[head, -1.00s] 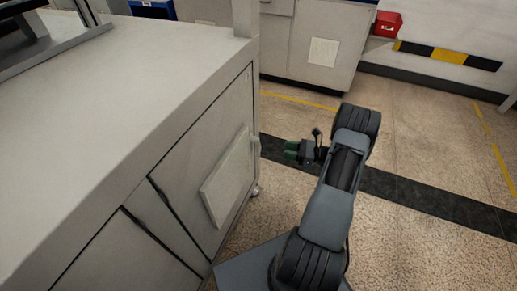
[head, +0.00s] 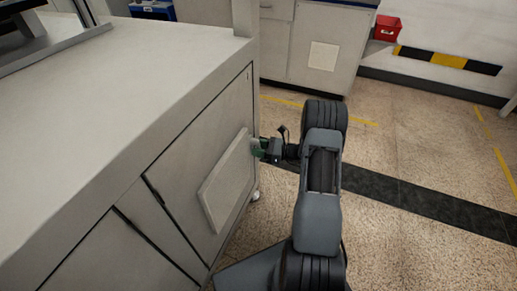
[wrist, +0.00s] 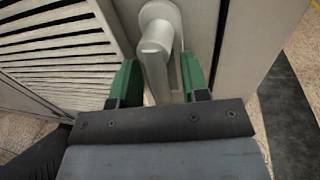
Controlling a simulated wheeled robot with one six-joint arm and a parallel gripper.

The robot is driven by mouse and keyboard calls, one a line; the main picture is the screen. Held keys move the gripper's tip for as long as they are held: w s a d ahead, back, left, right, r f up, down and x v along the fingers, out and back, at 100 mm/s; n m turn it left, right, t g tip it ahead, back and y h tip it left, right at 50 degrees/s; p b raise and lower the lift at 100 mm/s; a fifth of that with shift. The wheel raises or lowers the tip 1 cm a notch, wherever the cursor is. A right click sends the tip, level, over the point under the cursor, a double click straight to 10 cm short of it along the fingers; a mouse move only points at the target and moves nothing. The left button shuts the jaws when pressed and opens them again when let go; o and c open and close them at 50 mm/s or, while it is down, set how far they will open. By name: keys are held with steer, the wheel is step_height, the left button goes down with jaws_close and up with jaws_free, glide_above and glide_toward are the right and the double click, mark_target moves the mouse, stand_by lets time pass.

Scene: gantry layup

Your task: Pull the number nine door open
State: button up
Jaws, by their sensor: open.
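The cabinet door (head: 205,125) at the left of the head view looks shut, flush with the cabinet side, and carries a raised panel. In the wrist view that panel is a slatted vent (wrist: 55,45). A pale lever handle (wrist: 157,50) hangs downward on the door near its edge. My gripper (head: 258,147) is at the door's far edge in the head view. In the wrist view its green fingers (wrist: 160,82) are open, one on each side of the handle's lower part. I cannot tell whether they touch it. No number is readable on the door.
The cabinet's flat top (head: 100,110) fills the left. Another cabinet (head: 318,50) stands behind, with a red box (head: 387,28) on the wall side. Open floor (head: 410,240) lies to the right.

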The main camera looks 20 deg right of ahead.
jaws_close()
stand_by(0.3)
